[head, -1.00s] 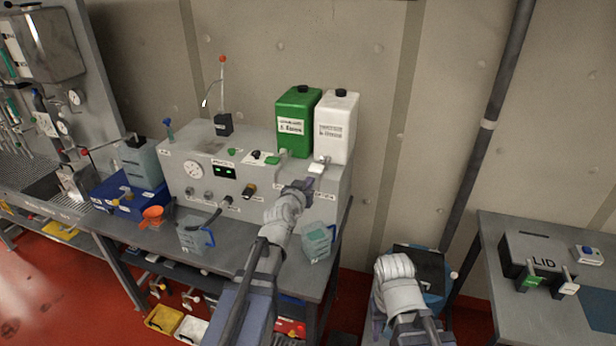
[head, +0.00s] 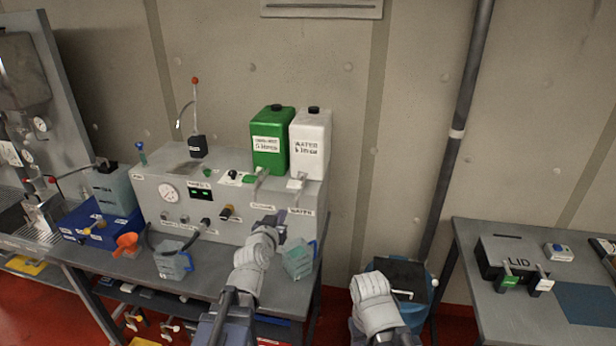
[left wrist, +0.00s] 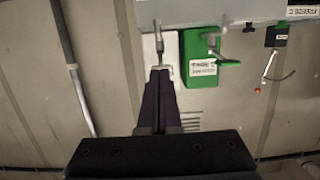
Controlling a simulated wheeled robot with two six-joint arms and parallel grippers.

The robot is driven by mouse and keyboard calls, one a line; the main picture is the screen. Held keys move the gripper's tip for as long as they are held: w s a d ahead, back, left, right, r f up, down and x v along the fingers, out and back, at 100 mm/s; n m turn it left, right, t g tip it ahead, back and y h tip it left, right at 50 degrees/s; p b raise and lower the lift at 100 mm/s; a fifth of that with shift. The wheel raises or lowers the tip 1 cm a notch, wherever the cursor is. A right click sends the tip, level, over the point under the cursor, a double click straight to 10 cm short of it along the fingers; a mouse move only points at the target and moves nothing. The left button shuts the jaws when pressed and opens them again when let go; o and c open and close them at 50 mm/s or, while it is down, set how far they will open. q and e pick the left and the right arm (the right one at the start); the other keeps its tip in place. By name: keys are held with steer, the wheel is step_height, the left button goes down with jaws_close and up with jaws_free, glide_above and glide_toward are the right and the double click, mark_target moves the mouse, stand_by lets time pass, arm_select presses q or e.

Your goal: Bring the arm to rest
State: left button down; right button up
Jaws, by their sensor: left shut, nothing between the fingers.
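My left gripper (head: 272,221) is in front of the grey test unit (head: 150,200), below the white water tank (head: 311,145). Its dark fingers are shut and empty; they also show in the left wrist view (left wrist: 160,95). In that view the fingertips overlap the white tap area beside the green tank (left wrist: 200,60); I cannot tell the gap in depth. My right arm (head: 375,305) is at the lower middle right, in front of a blue bin; its gripper fingers cannot be made out.
A clear jug with a blue handle (head: 299,260) stands just right of my left wrist, another (head: 172,261) to its left. An orange funnel (head: 127,244) lies further left. The green tank (head: 272,140) stands beside the white one. A side table (head: 470,240) with a lid box is at right.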

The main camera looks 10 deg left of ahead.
arm_select(q)
steer(key=s+d+f+m+g+h+b, duration=0.1)
steer(key=s+d+f+m+g+b, duration=0.2)
steer(key=d+f, duration=0.45)
steer(key=s+d+f+g+h+b, duration=0.1)
steer(key=s+d+f+g+b, duration=0.3)
steer(key=f, duration=0.6)
steer(key=s+d+f+g+y+b, duration=0.1)
steer(key=s+f+g, duration=0.3)
steer(key=s, duration=0.5)
steer(key=s+d+f+g+y+b, duration=0.2)
steer(key=s+f+g+y+b, duration=0.1)
steer(key=s+f, duration=0.4)
steer(key=shift+s+f+g+b, duration=0.25)
steer(key=shift+s+g+b, duration=0.25)
steer(key=shift+s+g, duration=0.55)
steer(key=shift+t, duration=0.25)
